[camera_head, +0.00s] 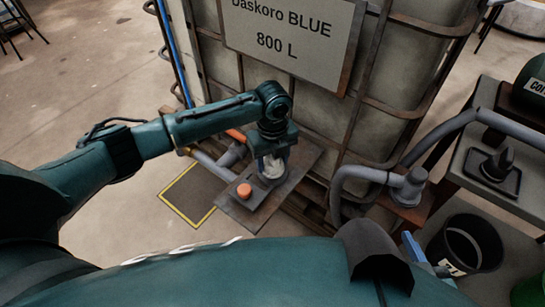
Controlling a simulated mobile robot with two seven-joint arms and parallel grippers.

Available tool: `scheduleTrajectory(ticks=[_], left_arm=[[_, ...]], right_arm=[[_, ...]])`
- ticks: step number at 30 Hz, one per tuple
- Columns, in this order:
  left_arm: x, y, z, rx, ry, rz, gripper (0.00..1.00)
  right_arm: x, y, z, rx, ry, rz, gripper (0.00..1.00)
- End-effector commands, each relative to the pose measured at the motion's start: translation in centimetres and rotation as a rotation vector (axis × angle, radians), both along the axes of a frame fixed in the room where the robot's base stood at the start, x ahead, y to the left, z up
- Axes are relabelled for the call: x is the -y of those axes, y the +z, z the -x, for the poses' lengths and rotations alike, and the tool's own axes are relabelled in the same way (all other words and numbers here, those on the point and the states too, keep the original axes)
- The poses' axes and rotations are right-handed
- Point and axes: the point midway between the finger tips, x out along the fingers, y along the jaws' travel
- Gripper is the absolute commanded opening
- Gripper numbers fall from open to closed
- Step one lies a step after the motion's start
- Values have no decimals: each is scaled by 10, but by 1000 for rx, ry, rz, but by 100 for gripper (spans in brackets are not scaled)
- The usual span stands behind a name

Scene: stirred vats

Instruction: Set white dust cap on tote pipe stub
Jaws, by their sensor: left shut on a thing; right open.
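My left gripper (272,168) points down over a dark metal plate (238,211) at the foot of the tote (390,120). It is shut on a white piece, which looks like the dust cap (273,171). The fingers partly cover the cap. I cannot tell whether the cap touches anything below it. No pipe stub shows clearly under the cap; the gripper hides that spot. Grey pipe pieces (212,170) lie just left of the gripper. My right gripper is not in view.
An orange cap-like piece (244,190) sits on the plate left of the gripper. A grey hose (365,173) ends at an elbow fitting on the right. Open floor lies at left.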

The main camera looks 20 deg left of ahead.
Motion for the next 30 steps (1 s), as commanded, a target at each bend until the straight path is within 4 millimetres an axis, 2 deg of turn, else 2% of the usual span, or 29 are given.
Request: scheduleTrajectory(ticks=[13, 14, 16, 27, 30], left_arm=[[0, -10, 0, -1, 0, -1, 30], [0, -9, 0, 0, -1, 0, 54], [0, -9, 0, 0, 0, 0, 60], [0, -9, 0, 0, 0, 0, 61], [0, 4, 0, 0, 0, 0, 61]], right_arm=[[0, -4, 0, 1, 0, 0, 41], [0, -3, 0, 1, 0, 0, 41], [0, -3, 0, 1, 0, 0, 41], [3, 0, 0, 13, -19, -30, 41], [8, 8, 4, -3, -40, -50, 41]])
